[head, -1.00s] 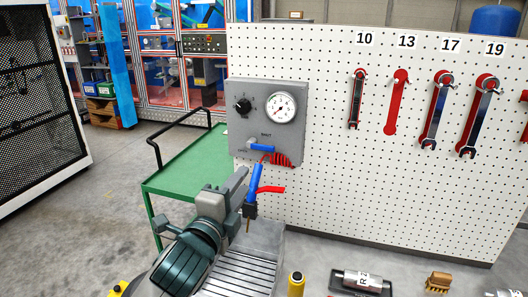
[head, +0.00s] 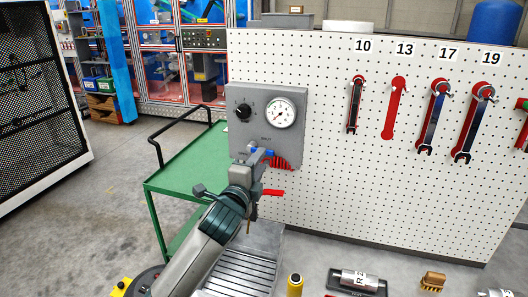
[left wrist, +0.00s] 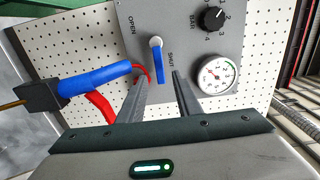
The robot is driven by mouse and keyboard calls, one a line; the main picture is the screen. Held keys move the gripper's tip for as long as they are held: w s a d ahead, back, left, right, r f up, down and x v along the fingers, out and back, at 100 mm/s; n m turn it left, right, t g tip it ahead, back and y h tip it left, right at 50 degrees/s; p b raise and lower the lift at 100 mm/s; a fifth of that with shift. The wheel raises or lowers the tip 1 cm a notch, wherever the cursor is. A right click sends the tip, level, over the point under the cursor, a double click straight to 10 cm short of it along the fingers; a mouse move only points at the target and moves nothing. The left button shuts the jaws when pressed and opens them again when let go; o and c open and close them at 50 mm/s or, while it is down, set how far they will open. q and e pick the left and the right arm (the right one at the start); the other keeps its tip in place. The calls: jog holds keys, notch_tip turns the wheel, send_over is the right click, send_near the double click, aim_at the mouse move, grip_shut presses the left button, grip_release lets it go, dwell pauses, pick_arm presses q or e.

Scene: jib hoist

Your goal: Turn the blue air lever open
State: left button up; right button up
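The blue air lever (left wrist: 159,66) is on the grey panel (left wrist: 190,20), its pivot near the OPEN print and its bar along the SHUT print. In the left wrist view my left gripper (left wrist: 162,76) is open, with the lever's free end between its two fingertips and a gap showing on each side. In the head view my left gripper (head: 256,157) is in front of the panel's lower part and hides much of the lever (head: 270,153). My right gripper is in neither view.
A blue tool with a red handle (left wrist: 95,77) hangs left of my fingers in the left wrist view. The panel also carries a gauge (head: 281,113) and a black knob (head: 243,110). Wrenches (head: 355,105) hang on the white pegboard. A green cart (head: 180,165) stands at left.

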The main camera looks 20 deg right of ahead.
pick_arm(q)
jog(key=shift+p+x, duration=0.5)
jog(key=shift+x, duration=1.75)
grip_shut()
